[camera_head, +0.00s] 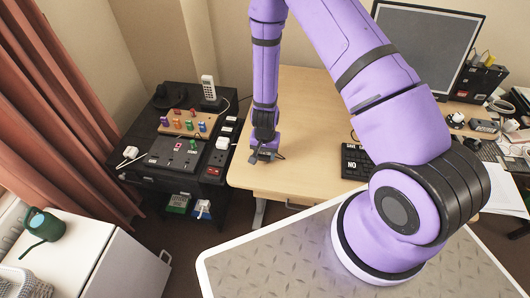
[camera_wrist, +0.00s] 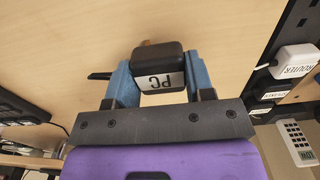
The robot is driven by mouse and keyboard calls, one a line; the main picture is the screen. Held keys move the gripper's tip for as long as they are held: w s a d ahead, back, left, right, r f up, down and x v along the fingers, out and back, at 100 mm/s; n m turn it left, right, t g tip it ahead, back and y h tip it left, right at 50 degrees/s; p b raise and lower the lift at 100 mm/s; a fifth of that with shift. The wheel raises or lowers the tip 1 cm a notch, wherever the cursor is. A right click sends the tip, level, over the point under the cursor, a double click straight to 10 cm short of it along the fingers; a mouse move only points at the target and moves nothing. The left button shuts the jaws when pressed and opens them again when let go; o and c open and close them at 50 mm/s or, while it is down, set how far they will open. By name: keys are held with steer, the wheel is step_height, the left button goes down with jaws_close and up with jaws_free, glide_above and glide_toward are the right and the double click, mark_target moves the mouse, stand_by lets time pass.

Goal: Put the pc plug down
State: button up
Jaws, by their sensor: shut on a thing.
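The pc plug (camera_wrist: 158,66) is a black block with a white label reading PC. In the wrist view it sits between the two blue fingers of my gripper (camera_wrist: 157,80), which is shut on it. A dark prong or cord shows at the left of the fingers. In the head view my gripper (camera_head: 264,154) points down over the near left part of the wooden desk (camera_head: 300,110). The plug is small and dark there, and I cannot tell whether it touches the desk top.
A black side table (camera_head: 145,174) left of the desk holds a socket panel (camera_head: 176,153), a peg board (camera_head: 188,123), a phone (camera_head: 209,88) and white plugs. A black labelled box (camera_head: 356,160) and a monitor (camera_head: 425,45) stand right. The desk around my gripper is mostly clear.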

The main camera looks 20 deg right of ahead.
steer(key=o, duration=0.9)
steer(key=shift+f, duration=0.1)
